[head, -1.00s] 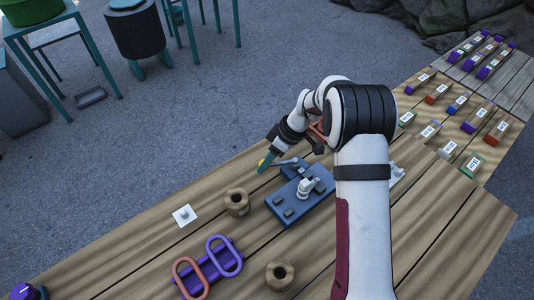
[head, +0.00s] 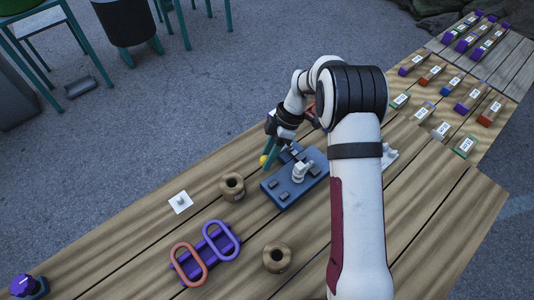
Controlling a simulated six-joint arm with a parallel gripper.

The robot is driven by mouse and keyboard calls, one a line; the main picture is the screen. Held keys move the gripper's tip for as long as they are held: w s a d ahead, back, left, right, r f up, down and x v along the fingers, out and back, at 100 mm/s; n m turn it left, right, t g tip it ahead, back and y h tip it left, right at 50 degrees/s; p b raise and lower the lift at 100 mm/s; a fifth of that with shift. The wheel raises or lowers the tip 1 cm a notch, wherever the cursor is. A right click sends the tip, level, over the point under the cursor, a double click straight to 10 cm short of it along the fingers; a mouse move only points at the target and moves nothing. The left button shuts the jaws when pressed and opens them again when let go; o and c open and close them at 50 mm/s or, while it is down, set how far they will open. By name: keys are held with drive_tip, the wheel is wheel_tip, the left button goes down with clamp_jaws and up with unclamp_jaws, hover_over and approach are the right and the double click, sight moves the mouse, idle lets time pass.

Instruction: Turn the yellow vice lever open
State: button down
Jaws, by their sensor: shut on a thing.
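The blue vice (head: 291,193) sits on the wooden bench, with pale grey metal parts on top. The yellow knob (head: 263,160) of its lever shows at the vice's upper left, just left of my gripper's fingertips. My gripper (head: 270,156) points down with its teal fingers at the lever's outer end and is shut on the lever. The fingers and wrist hide most of the lever, so its exact angle is hard to read.
A brown spool (head: 232,187) stands close left of the vice, and another spool (head: 277,257) stands in front. A purple holder with an orange ring (head: 188,266) and a purple ring (head: 218,239) lies front left. A white plate (head: 180,202) lies further left.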

idle(0.3)
drive_tip(key=shift+c, duration=2.3)
unclamp_jaws()
drive_tip(key=v, duration=1.5)
drive_tip(key=shift+d+r, duration=0.15)
drive_tip(key=shift+r, duration=0.2)
